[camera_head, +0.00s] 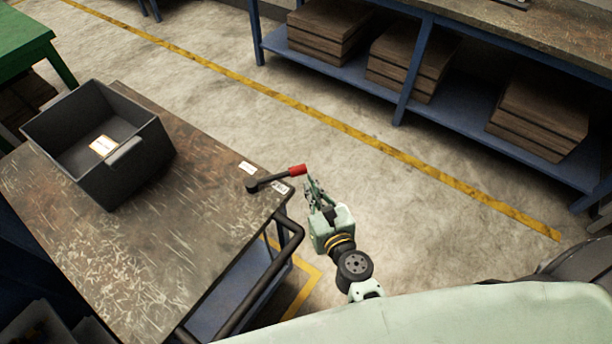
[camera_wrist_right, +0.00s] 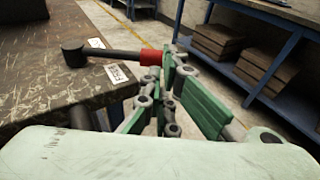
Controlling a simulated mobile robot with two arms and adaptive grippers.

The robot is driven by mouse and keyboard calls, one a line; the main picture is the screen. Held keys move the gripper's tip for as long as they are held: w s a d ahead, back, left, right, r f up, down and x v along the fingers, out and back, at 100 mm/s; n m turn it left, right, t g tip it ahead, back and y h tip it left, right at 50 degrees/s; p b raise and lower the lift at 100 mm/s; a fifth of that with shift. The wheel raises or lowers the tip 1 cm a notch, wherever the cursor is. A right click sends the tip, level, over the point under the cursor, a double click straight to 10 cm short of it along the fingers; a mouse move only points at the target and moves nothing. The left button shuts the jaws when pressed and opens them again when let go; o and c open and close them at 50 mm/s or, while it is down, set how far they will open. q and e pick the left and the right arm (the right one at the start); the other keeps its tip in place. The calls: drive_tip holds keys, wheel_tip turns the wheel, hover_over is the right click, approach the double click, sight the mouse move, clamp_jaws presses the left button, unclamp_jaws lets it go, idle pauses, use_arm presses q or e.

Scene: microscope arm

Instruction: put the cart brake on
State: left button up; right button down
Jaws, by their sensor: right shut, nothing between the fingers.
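The cart (camera_head: 130,255) has a worn brown top and a dark push handle (camera_head: 270,280). At its far right corner is the brake lever, with a dark pivot (camera_head: 252,187) and a red grip (camera_head: 297,170). The lever lies roughly level, its red grip reaching past the cart's edge; it also shows in the right wrist view (camera_wrist_right: 151,57). My right gripper (camera_head: 309,184) is shut and empty, with its fingertips right beside the red grip. I cannot tell whether they touch it. My left gripper is out of view.
Two small white labels (camera_head: 248,167) (camera_head: 283,188) lie near the lever, one on each side. An open dark bin (camera_head: 150,160) stands on the cart. A blue-framed bench (camera_head: 420,70) with stacked boards is at the back. The floor between is clear.

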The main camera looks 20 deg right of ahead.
sight(304, 170)
drive_tip(key=shift+w+a+f, duration=0.1)
drive_tip(key=shift+w+f, duration=0.1)
drive_tip(key=shift+w, duration=0.8)
drive_tip(key=shift+w+f, duration=0.2)
drive_tip(key=shift+w, duration=0.75)
drive_tip(key=shift+w, duration=0.1)
drive_tip(key=shift+w+n+y, duration=0.25)
drive_tip(key=shift+n+y, duration=0.05)
drive_tip(key=shift+y, duration=0.1)
drive_tip(key=shift+w, duration=0.15)
drive_tip(key=shift+w+d+r+n+y+p, duration=0.1)
drive_tip(key=shift+w+d+n+y+p, duration=0.2)
drive_tip(key=shift+w+n+y, duration=0.6)
drive_tip(key=w+a+n+g+y+b, duration=0.3)
drive_tip(key=w+n+g+y+b, duration=0.1)
drive_tip(key=w+y+b, duration=0.1)
drive_tip(key=w+a+n+g+y+b, duration=0.3)
drive_tip(key=w+n+g+y+b, duration=0.1)
drive_tip(key=w+n+y+b, duration=0.1)
drive_tip(key=shift+w+a+b, duration=0.35)
drive_tip(key=shift+w+b, duration=0.25)
drive_tip(key=shift+w, duration=0.75)
